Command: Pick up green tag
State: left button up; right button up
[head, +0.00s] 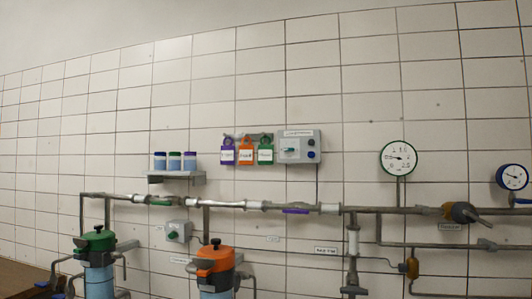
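The green tag (265,154) hangs on the tiled wall, the rightmost of three tags in a row. It has a white label, and a dark loop shows above it. An orange tag (246,154) hangs just left of it, and a purple tag (227,155) hangs left of that. The grey control box is close to the green tag's right side. Neither my left nor my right gripper is in the head view.
The control box (312,148) is on the wall. Pipes (225,204) run below the tags. A small shelf (177,178) holds three jars to the left. Green-topped (94,240) and orange-topped (214,260) units stand below. A green-rimmed gauge (398,158) is at right.

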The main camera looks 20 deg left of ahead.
aim_at(265, 152)
jog(key=i+j+z, duration=0.15)
jog(key=j, duration=0.15)
jog(key=i+j+z, duration=0.2)
jog(key=j, duration=0.15)
jog(key=j+z, duration=0.15)
jog(key=j, duration=0.2)
jog(key=j+z, duration=0.15)
jog(key=j, duration=0.2)
jog(key=i, duration=0.05)
